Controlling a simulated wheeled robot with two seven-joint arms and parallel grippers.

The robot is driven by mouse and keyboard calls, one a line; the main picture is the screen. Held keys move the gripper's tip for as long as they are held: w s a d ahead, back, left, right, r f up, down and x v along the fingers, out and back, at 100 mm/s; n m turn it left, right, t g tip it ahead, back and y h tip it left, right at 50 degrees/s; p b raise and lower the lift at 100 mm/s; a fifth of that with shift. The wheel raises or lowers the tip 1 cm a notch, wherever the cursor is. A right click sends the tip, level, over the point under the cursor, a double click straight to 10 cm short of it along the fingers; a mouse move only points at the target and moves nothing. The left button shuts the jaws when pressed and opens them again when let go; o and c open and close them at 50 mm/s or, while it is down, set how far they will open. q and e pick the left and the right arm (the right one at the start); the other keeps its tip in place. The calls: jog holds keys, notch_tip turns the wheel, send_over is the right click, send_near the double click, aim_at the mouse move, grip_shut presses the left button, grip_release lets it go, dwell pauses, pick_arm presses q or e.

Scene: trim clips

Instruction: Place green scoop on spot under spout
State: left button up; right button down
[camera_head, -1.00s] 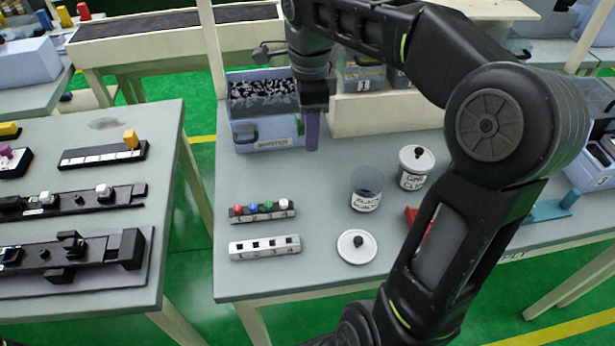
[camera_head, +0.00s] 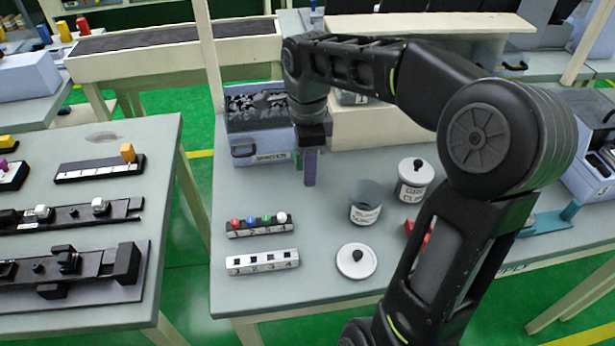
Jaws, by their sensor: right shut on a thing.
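My right gripper (camera_head: 310,168) hangs fingers-down beside the right front corner of a blue bin (camera_head: 262,148) of dark pieces. A purple finger-like part shows, with a small green piece (camera_head: 299,158) at its left. This looks like part of the green scoop, held in the shut jaws; the rest is hidden behind the gripper. A dark part (camera_head: 245,150) juts from the bin's front; I cannot tell whether it is the spout. No marked spot can be made out. My left gripper is not in view.
A block with coloured knobs (camera_head: 259,229) and a white slotted block (camera_head: 262,262) lie at the left. The table between bin and blocks is clear.

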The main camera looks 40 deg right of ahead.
aim_at(307, 189)
jog(key=shift+f, duration=1.9)
jog(key=shift+f, duration=0.2)
jog(key=c, duration=0.8)
grip_release()
jog(key=shift+r, duration=0.1)
jog(key=shift+c, duration=0.2)
jog(key=shift+r, duration=0.1)
